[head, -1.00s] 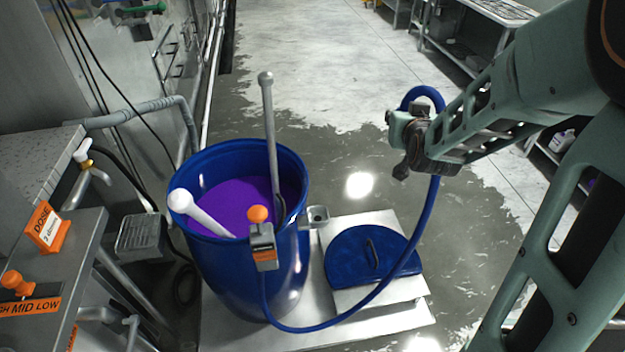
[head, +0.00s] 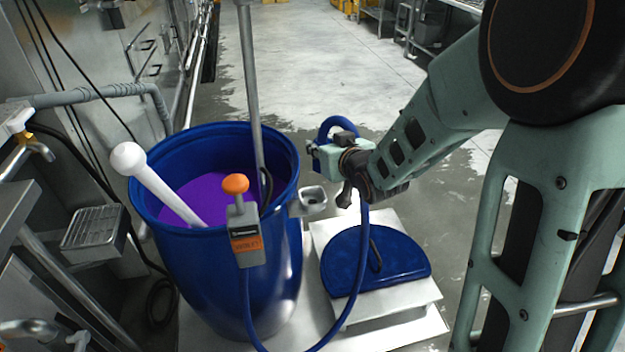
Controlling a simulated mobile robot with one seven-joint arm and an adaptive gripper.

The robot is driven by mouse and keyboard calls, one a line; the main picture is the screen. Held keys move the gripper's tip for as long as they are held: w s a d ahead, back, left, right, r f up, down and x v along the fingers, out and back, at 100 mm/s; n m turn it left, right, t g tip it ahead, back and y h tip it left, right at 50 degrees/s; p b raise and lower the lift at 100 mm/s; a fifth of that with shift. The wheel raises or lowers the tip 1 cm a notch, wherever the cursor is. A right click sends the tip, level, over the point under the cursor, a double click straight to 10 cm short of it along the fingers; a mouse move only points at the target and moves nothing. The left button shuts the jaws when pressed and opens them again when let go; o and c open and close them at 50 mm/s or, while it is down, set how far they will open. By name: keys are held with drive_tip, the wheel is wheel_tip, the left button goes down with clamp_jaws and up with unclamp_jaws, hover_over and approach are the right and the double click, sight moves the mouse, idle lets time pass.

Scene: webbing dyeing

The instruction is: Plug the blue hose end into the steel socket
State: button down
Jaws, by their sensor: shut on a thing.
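The blue hose (head: 356,270) runs from a grey box on the drum's front, down low and up to my gripper (head: 326,157), looping above it. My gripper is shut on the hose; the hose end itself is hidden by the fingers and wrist. A small steel socket (head: 313,196) with a square open top is fixed at the right of the drum rim. My gripper is above and slightly right of the socket, apart from it in the picture; the exact gap in depth cannot be told.
The blue drum (head: 272,275) holds purple liquid, a white paddle (head: 155,180) and an upright steel rod (head: 250,90). An orange-knobbed grey box (head: 245,235) hangs on its rim. A blue half-lid (head: 350,268) lies on a steel platform (head: 400,330). Open floor lies behind.

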drive_tip(key=shift+n+y, duration=0.3)
drive_tip(key=f, duration=0.1)
drive_tip(key=a+f+b, duration=0.2)
drive_tip(key=shift+s+a+f, duration=0.15)
drive_tip(key=shift+s+f, duration=0.1)
drive_tip(key=shift+f, duration=0.15)
drive_tip(key=shift+f, duration=0.15)
drive_tip(key=shift+f+b, duration=2.8)
drive_tip(key=shift+f, duration=0.5)
drive_tip(key=c, duration=1.4)
unclamp_jaws()
drive_tip(key=shift+c, duration=0.2)
drive_tip(key=shift+g, duration=0.3)
drive_tip(key=shift+s, duration=0.1)
